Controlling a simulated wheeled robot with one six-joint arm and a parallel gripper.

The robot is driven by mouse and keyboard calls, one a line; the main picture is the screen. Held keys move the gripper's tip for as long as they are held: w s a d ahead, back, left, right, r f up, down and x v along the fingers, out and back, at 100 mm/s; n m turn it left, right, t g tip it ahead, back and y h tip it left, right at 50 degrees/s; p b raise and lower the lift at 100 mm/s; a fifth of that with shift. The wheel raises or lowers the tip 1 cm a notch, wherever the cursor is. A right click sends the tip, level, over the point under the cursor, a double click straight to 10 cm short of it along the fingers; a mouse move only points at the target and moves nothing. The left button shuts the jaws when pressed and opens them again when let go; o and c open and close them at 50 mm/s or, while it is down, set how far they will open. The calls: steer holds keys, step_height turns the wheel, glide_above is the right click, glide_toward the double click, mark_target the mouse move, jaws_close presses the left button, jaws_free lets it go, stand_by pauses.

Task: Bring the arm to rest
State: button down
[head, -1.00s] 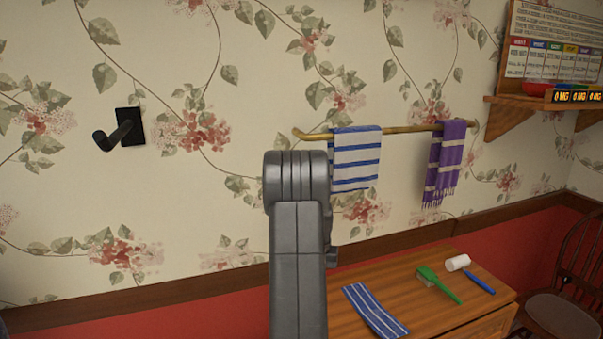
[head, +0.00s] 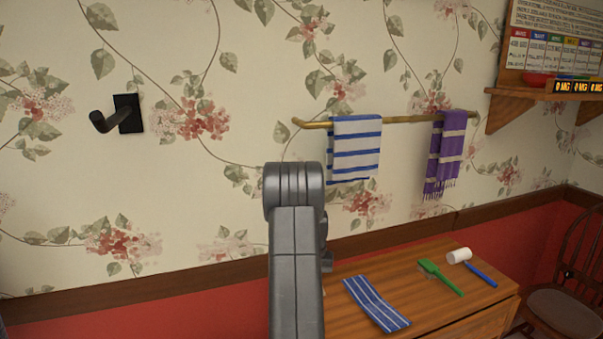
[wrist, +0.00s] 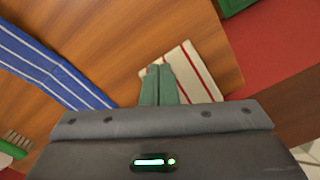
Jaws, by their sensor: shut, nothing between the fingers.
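My gripper (wrist: 162,84) shows in the wrist view with its two greenish fingers together and nothing between them. Beyond the fingertips lies a white cloth with red stripes (wrist: 198,76) on a wooden surface (wrist: 150,28). I cannot tell the height of the fingers above it. In the head view my grey arm rises in the lower middle, and the gripper itself is hidden.
A wooden cabinet (head: 425,310) bears a blue striped cloth (head: 377,303), a green brush (head: 440,277) and a white-headed blue tool (head: 470,266). Above, a brass rail (head: 400,119) holds two towels. A black hook (head: 118,115) is at left, a chair (head: 568,300) at right.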

steer(key=shift+w+f, duration=0.15)
steer(key=shift+w+a+f, duration=0.15)
steer(key=shift+w, duration=0.1)
steer(key=s+d+r+p, duration=0.1)
steer(key=s+r+p, duration=0.25)
steer(key=r, duration=0.45)
steer(key=w+f+b, duration=0.1)
steer(key=f, duration=0.1)
steer(key=w+f+b, duration=0.1)
steer(key=f, duration=0.2)
steer(key=w+a+f+b, duration=0.1)
steer(key=w+f+b, duration=0.1)
steer(key=f, duration=0.1)
steer(key=shift+a+f, duration=0.1)
steer(key=shift+f, duration=0.15)
steer(key=s+d, duration=0.1)
steer(key=s, duration=0.3)
steer(key=s+d+r+b, duration=0.1)
steer(key=s+d, duration=0.1)
steer(key=s, duration=0.3)
steer(key=s+d+b, duration=0.1)
steer(key=s+d, duration=0.1)
steer(key=s, duration=0.3)
steer(key=shift+s+d+r, duration=0.25)
steer(key=shift+r, duration=0.15)
